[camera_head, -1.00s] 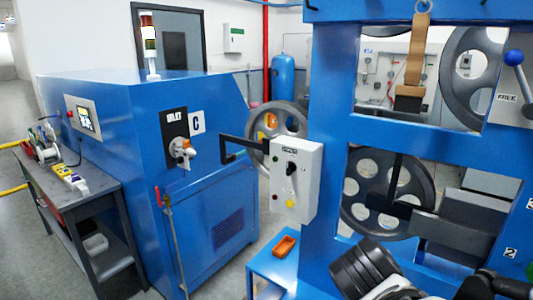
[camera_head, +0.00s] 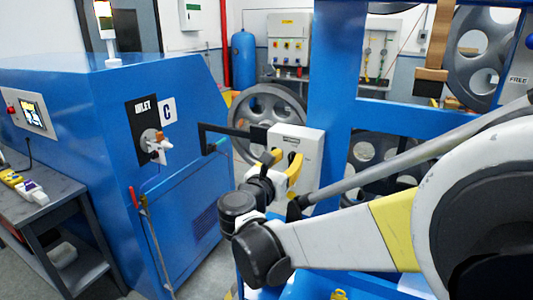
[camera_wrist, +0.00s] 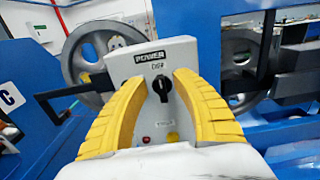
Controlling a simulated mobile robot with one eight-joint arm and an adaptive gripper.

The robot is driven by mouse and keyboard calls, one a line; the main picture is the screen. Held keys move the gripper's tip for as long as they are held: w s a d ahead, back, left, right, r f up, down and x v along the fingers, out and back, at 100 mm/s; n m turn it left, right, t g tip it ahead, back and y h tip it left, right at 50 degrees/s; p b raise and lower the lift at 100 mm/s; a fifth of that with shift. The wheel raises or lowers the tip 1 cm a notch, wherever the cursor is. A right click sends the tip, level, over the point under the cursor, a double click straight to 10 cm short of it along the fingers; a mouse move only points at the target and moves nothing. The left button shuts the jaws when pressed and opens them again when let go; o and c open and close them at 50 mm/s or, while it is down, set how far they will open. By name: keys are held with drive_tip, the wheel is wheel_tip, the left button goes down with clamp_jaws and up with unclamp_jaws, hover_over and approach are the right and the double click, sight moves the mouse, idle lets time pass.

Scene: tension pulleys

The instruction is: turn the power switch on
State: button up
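The power switch box (camera_head: 311,150) is a light grey panel on the blue frame. In the wrist view the panel (camera_wrist: 180,53) carries a POWER label and a black rotary knob (camera_wrist: 162,88). The knob stands close to upright; the small marking above it is hard to read. My gripper (camera_head: 282,160) is in front of the panel, with its yellow fingers apart. In the wrist view my gripper (camera_wrist: 159,76) has one finger on each side of the knob, with visible space between. Whether the fingertips touch the panel is unclear.
A black bracket (camera_head: 213,134) sticks out left of the panel. A spoked pulley wheel (camera_head: 250,103) is behind it. The blue cabinet (camera_head: 95,120) with an inlet valve (camera_head: 152,142) stands left. A blue frame post (camera_head: 334,70) rises right of the panel.

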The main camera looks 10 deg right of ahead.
sight(291, 154)
drive_tip(key=shift+x, duration=1.5)
clamp_jaws()
drive_tip(key=shift+a, duration=0.1)
